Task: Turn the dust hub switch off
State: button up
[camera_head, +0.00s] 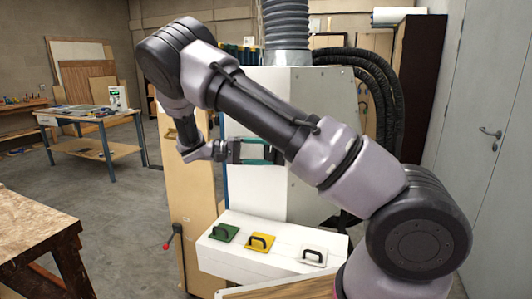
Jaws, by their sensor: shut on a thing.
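The dust hub appears to be the tall pale cabinet (338,92) in the middle, with a grey ribbed duct rising from its top and black hoses at its right. My gripper (272,152) is in front of the cabinet's white front face, pointing right. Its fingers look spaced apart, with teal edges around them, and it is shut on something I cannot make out. My forearm covers part of the cabinet face right of the fingertips. I cannot pick out the hub switch or its position; it may be hidden by my gripper or arm.
A white box (222,258) below the gripper carries green (224,233), yellow (261,243) and white (313,255) plates with black handles. A red-knobbed lever (167,246) is at its left. A brown workbench (30,232) stands lower left. Open floor lies between the benches.

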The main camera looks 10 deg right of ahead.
jog(key=shift+f+h, duration=0.15)
jog(key=shift+h, duration=0.35)
jog(key=o, duration=1.3)
jog(key=shift+o, duration=0.2)
jog(key=w+a, duration=0.2)
jog(key=a, duration=0.8)
jog(key=shift+a, duration=0.35)
jog(key=shift+f, duration=0.1)
